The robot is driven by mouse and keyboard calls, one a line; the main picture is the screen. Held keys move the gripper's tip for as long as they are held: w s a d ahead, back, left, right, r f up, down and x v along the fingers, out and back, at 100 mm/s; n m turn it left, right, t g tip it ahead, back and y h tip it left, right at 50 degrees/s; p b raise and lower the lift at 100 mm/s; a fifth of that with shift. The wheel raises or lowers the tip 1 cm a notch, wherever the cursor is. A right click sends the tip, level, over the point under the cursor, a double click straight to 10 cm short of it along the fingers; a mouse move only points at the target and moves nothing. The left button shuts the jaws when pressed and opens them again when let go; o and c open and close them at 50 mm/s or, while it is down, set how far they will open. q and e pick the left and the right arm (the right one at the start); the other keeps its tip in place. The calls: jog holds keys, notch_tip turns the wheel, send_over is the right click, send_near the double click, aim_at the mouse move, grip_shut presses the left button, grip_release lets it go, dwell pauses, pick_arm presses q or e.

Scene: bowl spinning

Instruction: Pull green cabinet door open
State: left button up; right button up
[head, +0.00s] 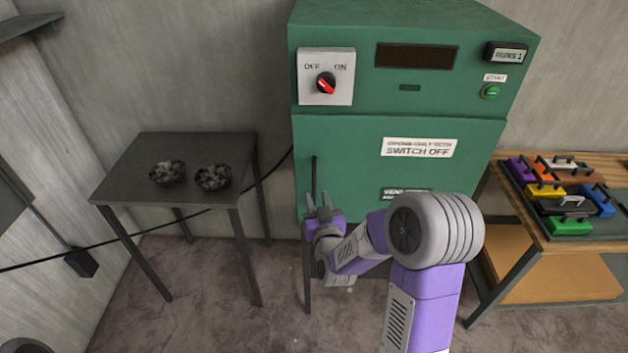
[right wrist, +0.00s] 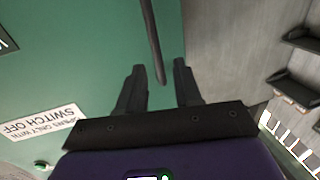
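The green cabinet (head: 400,70) stands at the back centre, with its door (head: 345,145) shut below the control panel. A thin dark vertical handle (head: 314,175) runs along the door's left side. My right gripper (head: 318,203) is at the handle's lower part. In the right wrist view the gripper (right wrist: 157,75) is open, and the lower end of the handle (right wrist: 152,40) reaches in between its fingertips. I see gaps on both sides of the handle, so the fingers are not closed on it. My left gripper is out of view.
A dark table (head: 190,145) with two mottled bowls (head: 167,173) (head: 213,177) stands left of the cabinet. A wooden bench (head: 535,240) with coloured blocks stands to the right. The panel carries a red-pointer knob (head: 326,84) and a green button (head: 490,91). Floor before the table is clear.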

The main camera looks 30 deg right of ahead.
aim_at(314, 181)
jog(key=shift+d+r+x, duration=0.1)
jog(key=shift+r+x, duration=0.15)
jog(key=shift+x, duration=1)
jog(key=shift+d+r+x, duration=0.1)
jog(key=shift+r+x, duration=0.1)
jog(key=shift+x, duration=1.05)
jog(key=shift+d+r+x, duration=0.1)
jog(key=shift+r+x, duration=0.15)
jog(key=shift+x, duration=1.05)
jog(key=shift+s, duration=0.1)
jog(key=shift+c, duration=0.4)
grip_shut()
jog(key=shift+a, duration=0.1)
